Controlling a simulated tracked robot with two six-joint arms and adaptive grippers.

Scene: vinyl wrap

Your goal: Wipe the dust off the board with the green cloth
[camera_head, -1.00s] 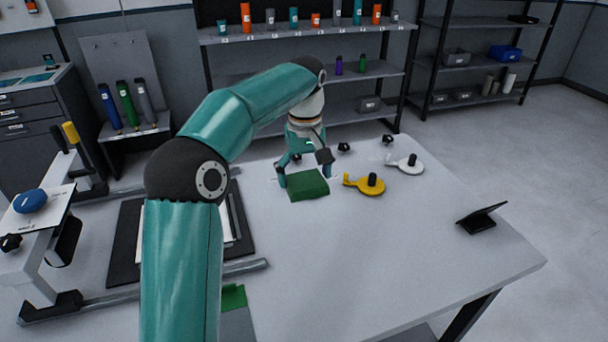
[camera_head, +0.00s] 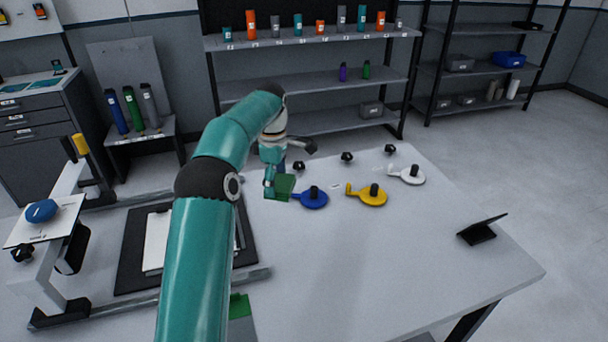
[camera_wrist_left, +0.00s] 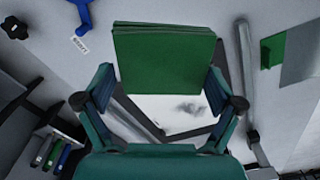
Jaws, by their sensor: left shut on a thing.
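My left gripper (camera_head: 272,183) is shut on the green cloth (camera_head: 286,185) and holds it by the table's left part, beside the blue round tool. In the left wrist view the folded cloth (camera_wrist_left: 165,62) sits between the two fingers. The white board (camera_head: 156,240) lies on a black mat, and my left arm covers part of it in the head view. In the left wrist view the board (camera_wrist_left: 165,112) shows beyond the cloth, with a dark dust smudge on its surface. The cloth hides part of the board there. My right gripper is not in view.
A blue round tool (camera_head: 314,199), a yellow one (camera_head: 372,195) and a white one (camera_head: 408,175) stand in a row. A black stand (camera_head: 480,230) is at the right. A metal frame (camera_head: 60,240) is at the left. The table's front right is clear.

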